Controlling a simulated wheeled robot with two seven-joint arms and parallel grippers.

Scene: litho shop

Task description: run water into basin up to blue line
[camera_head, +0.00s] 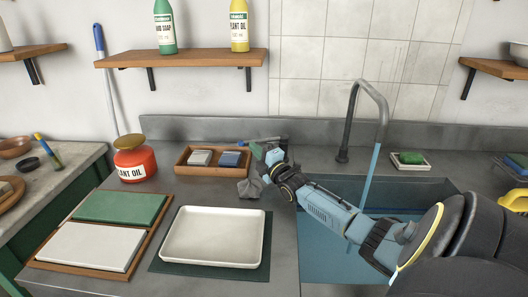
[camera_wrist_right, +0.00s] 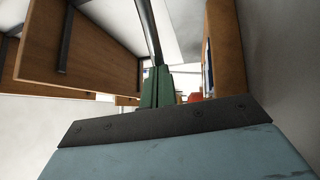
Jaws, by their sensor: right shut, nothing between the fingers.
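The basin (camera_head: 428,190) is a sink sunk into the grey counter. A grey gooseneck tap (camera_head: 350,120) stands behind it, and a blue stream of water (camera_head: 370,172) falls from its spout. Blue water (camera_head: 325,262) shows in the basin. A darker blue line (camera_head: 400,210) runs along the basin's inner back wall; my right arm hides much of the basin, so the water's height against the line is unclear. My right gripper (camera_head: 262,156) is shut and empty, left of the tap, over the counter by a wooden tray. My left gripper is not in view.
A white tray (camera_head: 213,237), green and white slabs, and a red plant oil can (camera_head: 135,163) stand left. A soap dish (camera_head: 409,165) lies right of the tap. A shelf (camera_head: 180,58) hangs above.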

